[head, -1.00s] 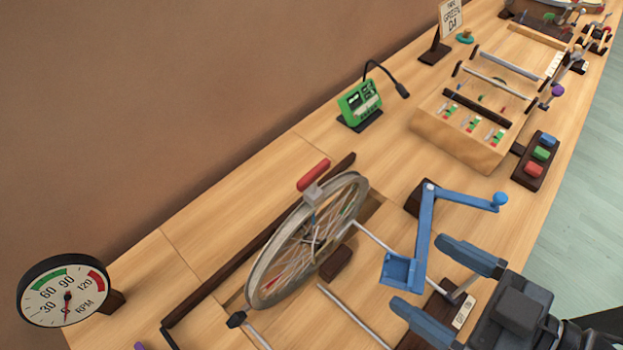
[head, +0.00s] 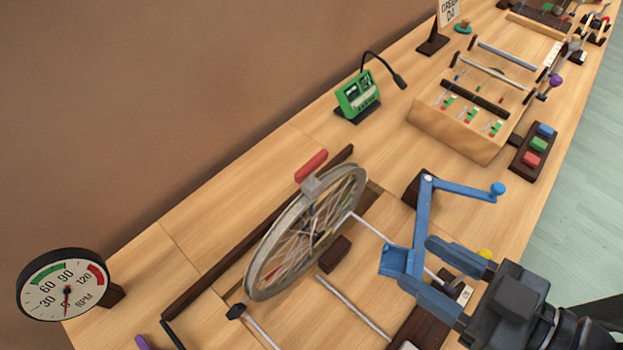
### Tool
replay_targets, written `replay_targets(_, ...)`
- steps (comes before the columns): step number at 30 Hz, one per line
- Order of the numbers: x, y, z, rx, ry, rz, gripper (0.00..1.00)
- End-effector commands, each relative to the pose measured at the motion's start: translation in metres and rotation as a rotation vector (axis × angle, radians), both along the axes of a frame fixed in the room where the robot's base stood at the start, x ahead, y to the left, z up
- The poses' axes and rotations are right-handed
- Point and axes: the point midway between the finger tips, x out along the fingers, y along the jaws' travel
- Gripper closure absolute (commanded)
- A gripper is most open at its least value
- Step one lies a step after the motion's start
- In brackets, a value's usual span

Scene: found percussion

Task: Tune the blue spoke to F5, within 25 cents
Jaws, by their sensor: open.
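The spoked wheel (head: 254,250) stands upright on the bench, with thin coloured spokes inside its rim. A short blue piece (head: 310,224) shows near the top of the wheel; I cannot tell if it is the whole blue spoke. A grey block with a red handle (head: 311,165) sits at the rim's top. My gripper (head: 442,277) is open and empty, to the right of the wheel, its blue fingers near the blue crank-like arm (head: 423,225). I cannot tell whether they touch it. The green tuner (head: 357,96) stands behind; its reading is too small to make out.
An RPM dial (head: 64,290) stands at the left, its needle near 0. A wooden box with rods (head: 455,130) and a panel of coloured buttons (head: 537,145) are at the right. A dark rail (head: 225,272) runs behind the wheel. Bench between wheel and tuner is clear.

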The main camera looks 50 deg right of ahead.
Motion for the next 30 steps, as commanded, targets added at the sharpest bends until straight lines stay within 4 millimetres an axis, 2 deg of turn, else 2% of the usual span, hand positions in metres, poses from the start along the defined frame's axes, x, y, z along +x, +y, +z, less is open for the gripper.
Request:
replay_targets(2, 0.0, 0.0, 0.0, 0.0, 0.0, 0.0, 0.53)
replay_targets(16, 0.0, 0.0, 0.0, 0.0, 0.0, 0.0, 0.98)
replay_targets(30, 0.0, 0.0, 0.0, 0.0, 0.0, 0.0, 1.0)
